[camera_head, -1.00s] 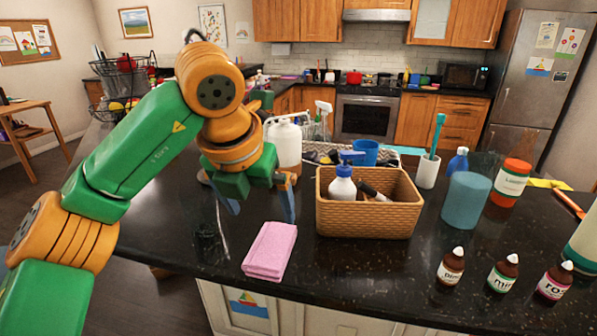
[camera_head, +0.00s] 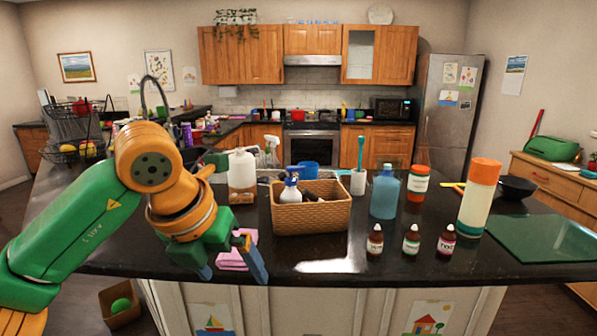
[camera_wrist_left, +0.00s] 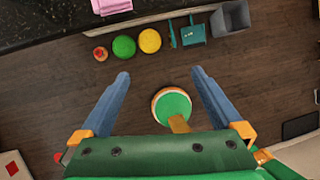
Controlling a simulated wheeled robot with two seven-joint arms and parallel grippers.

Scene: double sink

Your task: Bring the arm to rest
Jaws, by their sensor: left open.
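My left arm comes in from the left in the head view. Its gripper (camera_head: 232,272) is open, with two blue fingers near the counter's front edge, in front of the pink cloth (camera_head: 238,252). In the left wrist view the open gripper (camera_wrist_left: 160,85) has nothing between its fingertips and points down over the wooden floor. The folded pink cloth also shows at the top of the left wrist view (camera_wrist_left: 112,5), apart from the fingers. My right gripper is not in view.
On the floor lie a green ball (camera_wrist_left: 124,46), a yellow ball (camera_wrist_left: 150,40) and a grey bin (camera_wrist_left: 230,17).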

